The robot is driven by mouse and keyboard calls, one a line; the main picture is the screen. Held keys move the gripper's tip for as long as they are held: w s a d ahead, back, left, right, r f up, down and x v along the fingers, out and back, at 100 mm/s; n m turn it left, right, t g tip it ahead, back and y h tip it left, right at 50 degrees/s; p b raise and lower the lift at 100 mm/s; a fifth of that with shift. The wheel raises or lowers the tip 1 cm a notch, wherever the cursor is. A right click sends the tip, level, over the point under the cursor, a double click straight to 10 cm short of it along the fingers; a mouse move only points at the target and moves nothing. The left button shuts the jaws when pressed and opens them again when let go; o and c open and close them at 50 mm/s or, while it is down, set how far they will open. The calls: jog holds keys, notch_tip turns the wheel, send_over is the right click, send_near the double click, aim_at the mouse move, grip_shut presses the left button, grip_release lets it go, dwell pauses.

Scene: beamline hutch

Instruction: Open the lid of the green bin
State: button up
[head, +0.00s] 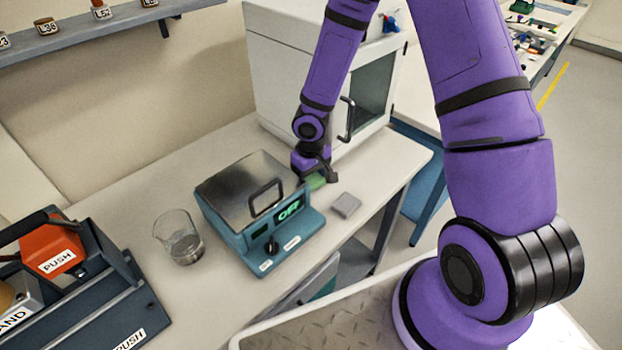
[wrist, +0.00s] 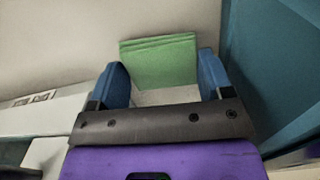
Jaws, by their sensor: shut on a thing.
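My gripper (head: 317,173) is low over the bench, beside the right side of the teal device. Whether the block touches the bench cannot be told. No bin with a green lid can be made out in either view.
The teal device (head: 250,220) has a metal top, a handle and a display reading OFF. A grey block (head: 345,205) lies right of it. A glass beaker (head: 180,238) stands left. A white cabinet (head: 285,60) is behind.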

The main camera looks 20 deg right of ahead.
jog(key=shift+f, duration=0.65)
jog(key=o, duration=0.8)
jog(key=shift+o, duration=0.2)
jog(key=shift+f, duration=0.15)
